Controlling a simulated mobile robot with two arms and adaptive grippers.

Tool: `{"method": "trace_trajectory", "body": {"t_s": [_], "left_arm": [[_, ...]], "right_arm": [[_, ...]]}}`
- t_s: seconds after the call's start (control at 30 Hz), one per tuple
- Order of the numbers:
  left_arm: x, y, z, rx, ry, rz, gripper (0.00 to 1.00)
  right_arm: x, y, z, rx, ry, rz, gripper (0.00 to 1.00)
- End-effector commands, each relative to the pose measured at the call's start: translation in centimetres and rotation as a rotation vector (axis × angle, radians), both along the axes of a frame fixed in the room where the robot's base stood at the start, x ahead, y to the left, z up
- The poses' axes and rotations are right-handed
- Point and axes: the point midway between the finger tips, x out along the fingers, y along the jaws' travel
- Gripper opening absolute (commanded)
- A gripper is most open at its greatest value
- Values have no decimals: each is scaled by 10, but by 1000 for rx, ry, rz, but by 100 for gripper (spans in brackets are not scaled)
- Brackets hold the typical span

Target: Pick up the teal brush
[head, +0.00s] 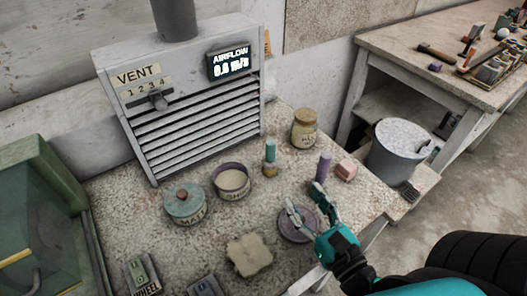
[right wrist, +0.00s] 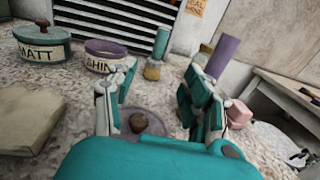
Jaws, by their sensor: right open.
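The teal brush (head: 270,152) stands upright on the speckled bench, teal handle up and tan bristle end down, right of the open purple-rimmed SHINE pot (head: 232,180). It also shows in the right wrist view (right wrist: 161,43), beyond my fingers and apart from them. My right gripper (head: 309,212) is open and empty, nearer the front of the bench than the brush. Its fingers are over the purple lid (head: 294,228), whose brown knob shows between them in the right wrist view (right wrist: 138,122). My left gripper is not in view.
A purple upright piece (head: 323,168) and a pink block (head: 346,169) stand right of the brush. A labelled jar (head: 304,128) is behind. The lidded MATT pot (head: 184,203) and a beige slab (head: 249,255) lie left. The vent box (head: 190,110) closes the back.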

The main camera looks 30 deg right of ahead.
Motion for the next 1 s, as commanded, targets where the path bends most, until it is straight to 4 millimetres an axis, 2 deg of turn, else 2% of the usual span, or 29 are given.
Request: {"method": "trace_trajectory", "body": {"t_s": [0.17, 0.37, 0.6, 0.8, 1.0], "left_arm": [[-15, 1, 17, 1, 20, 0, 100], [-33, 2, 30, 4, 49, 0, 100], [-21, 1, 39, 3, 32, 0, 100], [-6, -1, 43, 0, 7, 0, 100], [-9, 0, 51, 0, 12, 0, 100]], "right_arm": [[29, 0, 7, -4, -5, 5, 51], [68, -1, 5, -2, -5, 4, 51], [104, -2, 2, 0, -2, 2, 51], [117, -2, 1, -1, -1, 0, 51], [148, -2, 2, -2, -2, 2, 51]]}}
